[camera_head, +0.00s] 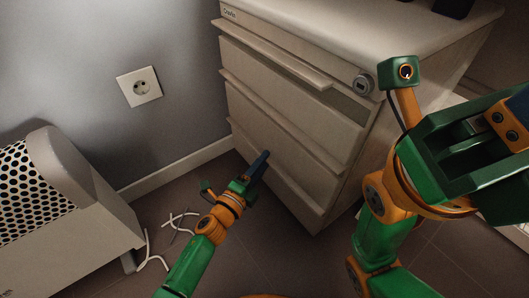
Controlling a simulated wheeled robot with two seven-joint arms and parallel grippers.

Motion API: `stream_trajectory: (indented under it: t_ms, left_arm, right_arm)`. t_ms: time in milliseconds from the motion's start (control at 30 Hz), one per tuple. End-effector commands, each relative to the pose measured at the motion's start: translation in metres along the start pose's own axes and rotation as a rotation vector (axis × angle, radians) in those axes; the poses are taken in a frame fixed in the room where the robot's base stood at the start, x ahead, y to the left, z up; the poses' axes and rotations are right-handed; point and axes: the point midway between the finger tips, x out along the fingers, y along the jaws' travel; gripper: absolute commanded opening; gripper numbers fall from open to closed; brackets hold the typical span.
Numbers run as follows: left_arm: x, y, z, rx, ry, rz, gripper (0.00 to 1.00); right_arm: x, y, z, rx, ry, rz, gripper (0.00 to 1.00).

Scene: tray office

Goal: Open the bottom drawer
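A pale cabinet (400,50) stands against the grey wall with its stacked drawers facing left and towards me. The bottom drawer (288,197) is at floor level, under a long ledge-like handle (304,193), and looks closed. My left gripper (264,158) reaches up from below; its dark blue fingertips overlap the bottom drawer's front near this ledge. Contact cannot be made out. Its fingers overlap in the view, so their gap is hidden. My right gripper (521,105) is at the right edge, partly cut off, in front of the cabinet's side.
A white heater with a perforated front (22,190) stands at the left. White cables (165,238) lie on the tiled floor beside it. A socket (139,87) is on the wall. The upper drawers (285,85) look closed; a round lock (363,84) sits near the top.

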Motion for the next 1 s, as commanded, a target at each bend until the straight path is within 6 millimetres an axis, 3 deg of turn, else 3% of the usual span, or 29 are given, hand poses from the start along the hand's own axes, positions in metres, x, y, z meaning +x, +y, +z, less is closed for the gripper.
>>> stream_trajectory:
  t_ms: [167, 333, 1000]
  left_arm:
    - [0.0002, 0.0001, -0.0008, 0.000, 0.000, 0.000, 0.40]
    - [0.0002, 0.0001, -0.0006, 0.000, 0.000, 0.000, 0.00]
    - [0.0000, 0.0006, -0.0006, 0.000, 0.000, 0.001, 0.00]
  right_arm:
    - [0.0001, 0.0000, -0.0002, 0.000, 0.001, 0.000, 0.00]
    - [0.0001, 0.0000, -0.0004, 0.000, 0.002, 0.000, 0.00]
    - [0.0000, -0.0001, -0.0002, 0.000, 0.000, -0.001, 0.00]
